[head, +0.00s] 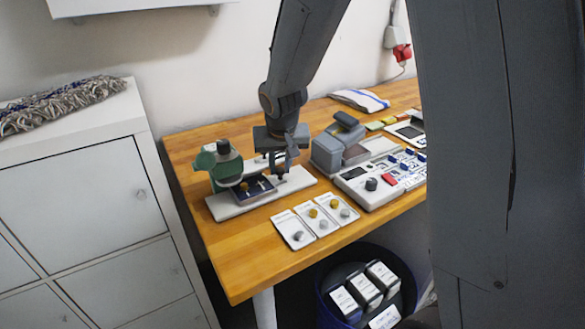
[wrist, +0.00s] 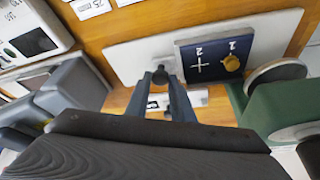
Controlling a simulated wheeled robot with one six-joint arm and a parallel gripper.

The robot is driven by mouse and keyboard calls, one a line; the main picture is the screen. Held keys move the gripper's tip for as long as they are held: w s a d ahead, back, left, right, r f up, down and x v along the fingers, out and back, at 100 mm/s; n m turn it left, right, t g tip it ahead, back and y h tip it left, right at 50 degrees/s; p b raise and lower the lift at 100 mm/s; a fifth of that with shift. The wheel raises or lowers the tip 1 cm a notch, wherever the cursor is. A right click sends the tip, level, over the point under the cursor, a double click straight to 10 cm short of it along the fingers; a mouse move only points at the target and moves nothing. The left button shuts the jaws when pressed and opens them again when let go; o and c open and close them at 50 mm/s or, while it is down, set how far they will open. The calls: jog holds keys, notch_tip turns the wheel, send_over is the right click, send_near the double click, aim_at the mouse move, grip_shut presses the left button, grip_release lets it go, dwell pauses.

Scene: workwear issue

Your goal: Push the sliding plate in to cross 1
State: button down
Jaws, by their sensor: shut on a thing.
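The sliding plate (head: 262,192) is dark blue and lies on a white base (head: 229,209) beside a green press (head: 229,170) with a dark knob on top. In the wrist view the plate (wrist: 215,74) bears a white cross marked 2 and, at mark 1, a brass-coloured round piece (wrist: 232,63). The green press body (wrist: 282,108) is at the right, next to the plate. My gripper (head: 281,175), also in the wrist view (wrist: 162,80), is shut on a small dark knob (wrist: 160,75) at the plate's left side. The knob's join to the plate is not clear.
Three white cards (head: 318,219) with small brass and grey pieces lie in front of the base. A grey device (head: 340,148) and a white control panel (head: 384,186) stand to the right. A dark bin (head: 330,277) with boxes is below the table edge.

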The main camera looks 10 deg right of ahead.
jog(key=shift+s+a+b, duration=0.2)
jog(key=shift+a+b, duration=0.15)
jog(key=shift+a, duration=0.4)
jog(key=c, duration=1.6)
grip_release()
jog(key=shift+o, duration=0.2)
jog(key=v, duration=0.8)
jog(key=shift+b, duration=0.45)
jog(key=shift+d, duration=0.15)
